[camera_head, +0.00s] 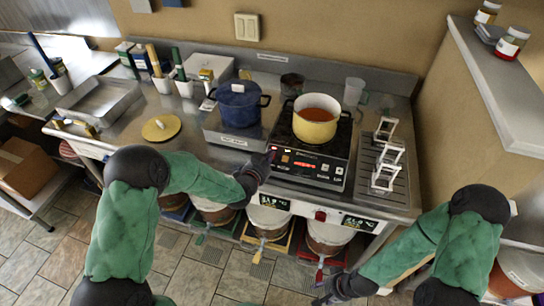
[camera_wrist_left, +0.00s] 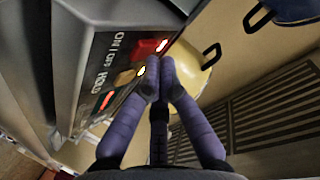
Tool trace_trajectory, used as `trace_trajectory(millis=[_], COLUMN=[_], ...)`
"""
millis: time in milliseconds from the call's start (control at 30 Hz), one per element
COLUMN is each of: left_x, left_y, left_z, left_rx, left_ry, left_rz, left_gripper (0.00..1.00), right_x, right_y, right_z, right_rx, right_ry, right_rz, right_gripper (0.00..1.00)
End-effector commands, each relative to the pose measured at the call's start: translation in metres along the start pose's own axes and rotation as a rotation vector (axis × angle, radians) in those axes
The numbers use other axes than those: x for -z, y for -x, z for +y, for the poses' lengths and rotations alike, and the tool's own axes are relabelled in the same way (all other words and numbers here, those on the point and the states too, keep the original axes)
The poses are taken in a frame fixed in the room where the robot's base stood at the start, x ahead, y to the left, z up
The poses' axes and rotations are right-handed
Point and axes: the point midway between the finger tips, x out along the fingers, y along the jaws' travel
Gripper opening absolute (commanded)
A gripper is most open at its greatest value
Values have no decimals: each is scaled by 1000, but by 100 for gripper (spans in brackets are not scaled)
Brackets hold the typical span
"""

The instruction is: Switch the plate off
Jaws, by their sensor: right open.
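The plate (camera_head: 318,178) is a black hot plate with a lit red display (camera_head: 305,164) on its front panel. A yellow pot (camera_head: 315,130) of orange-red liquid stands on it. In the left wrist view the panel has a red button (camera_wrist_left: 147,48) beside the ON/OFF label and an orange button (camera_wrist_left: 126,77) beside HOLD, with glowing lamps next to them. My left gripper (camera_head: 268,158) is at the panel's left end, its fingertips (camera_wrist_left: 160,68) together and empty, close to the buttons; contact cannot be told. My right gripper (camera_head: 328,290) is open, low in front of the counter.
A blue lidded pot (camera_head: 238,108) stands on a unit left of the plate. A white rack (camera_head: 387,158) stands to the right, and a clear cup (camera_head: 353,92) behind. Buckets (camera_head: 268,222) sit under the counter. A raised shelf (camera_head: 500,75) borders the right.

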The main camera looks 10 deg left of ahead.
Motion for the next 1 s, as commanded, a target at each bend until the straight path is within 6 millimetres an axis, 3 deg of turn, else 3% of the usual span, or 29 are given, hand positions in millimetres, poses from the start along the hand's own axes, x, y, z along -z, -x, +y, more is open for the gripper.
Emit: trace_trajectory(millis=[1000], left_x=[-2], left_y=[-3], left_z=[1], left_rx=[0], left_ry=[0], left_rz=[0], left_gripper=[0], right_x=[0], right_y=[-6], right_z=[2], right_rx=[0], right_ry=[0], right_rz=[0], right_gripper=[48])
